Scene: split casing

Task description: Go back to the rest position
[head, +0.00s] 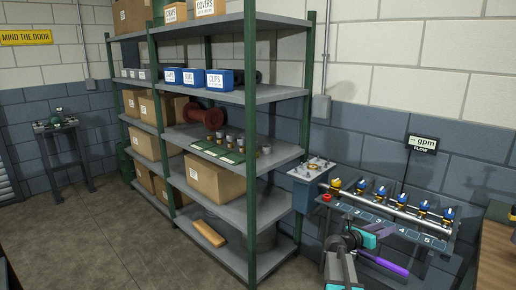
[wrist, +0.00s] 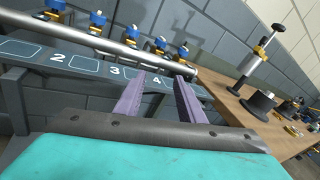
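My gripper (head: 396,252) is at the lower right in the head view, in front of the numbered valve bench. In the wrist view its two purple fingers (wrist: 160,80) stand apart with nothing between them, so it is open and empty. The fingers point toward the numbered panel (wrist: 88,67) near label 4. A grey pipe (wrist: 75,38) with several blue and yellow valves (wrist: 97,20) runs behind the panel. The fingers appear apart from the pipe and valves. The rest position itself is not marked in either view.
A tall green-post shelf (head: 250,140) with boxes and blue bins stands left of the bench. A grey box with fittings (head: 312,168) is at the bench's left. A wooden table (wrist: 235,112) with a clamp stand (wrist: 262,52) is on the right. Floor (head: 90,225) at left is clear.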

